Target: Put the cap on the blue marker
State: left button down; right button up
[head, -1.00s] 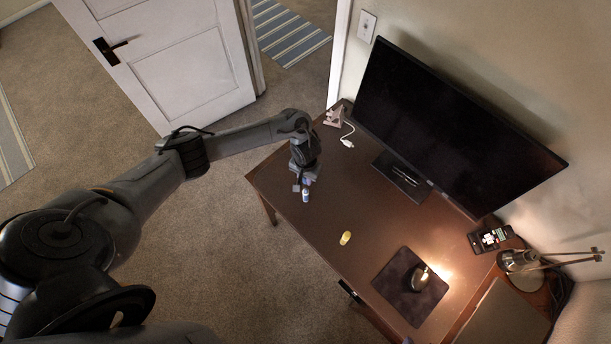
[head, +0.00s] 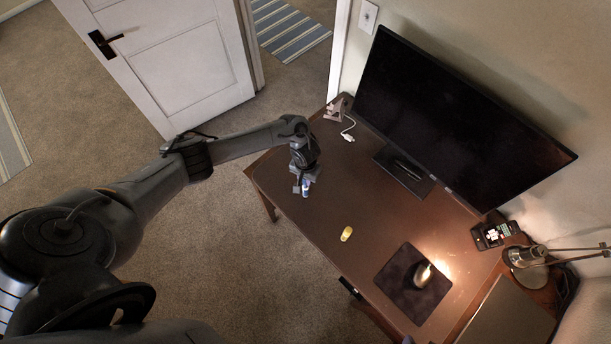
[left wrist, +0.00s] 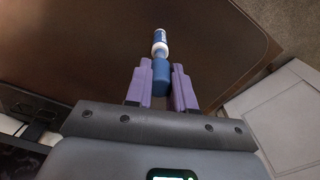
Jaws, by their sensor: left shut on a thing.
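My left gripper (head: 304,184) is low over the left part of the desk. In the left wrist view its purple fingers (left wrist: 161,88) are shut on the blue cap (left wrist: 161,78). The blue and white marker (left wrist: 159,42) shows just beyond the cap, roughly in line with it. I cannot tell whether the cap sits on the marker or only meets its end. In the head view the marker (head: 306,190) shows small below the fingertips, and the gripper hides the cap. My right gripper is not in view.
A small yellow object (head: 346,234) lies on the brown desk (head: 290,220) to the right. A monitor (head: 455,115) stands behind, with a white cable plug (head: 348,137) to its left. A mouse (head: 422,275) rests on a dark pad (head: 405,300). The desk's middle is clear.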

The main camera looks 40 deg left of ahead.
aim_at(305, 182)
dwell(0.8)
pick_arm(q)
jog(key=shift+p, duration=0.4)
jog(key=shift+p, duration=0.4)
dwell(0.6)
jog(key=shift+p, duration=0.35)
dwell(0.4)
jog(key=shift+f, duration=0.4)
dwell(0.4)
jog(key=shift+f+b, duration=0.95)
jog(key=shift+f, duration=0.2)
jog(key=c, duration=0.9)
grip_release()
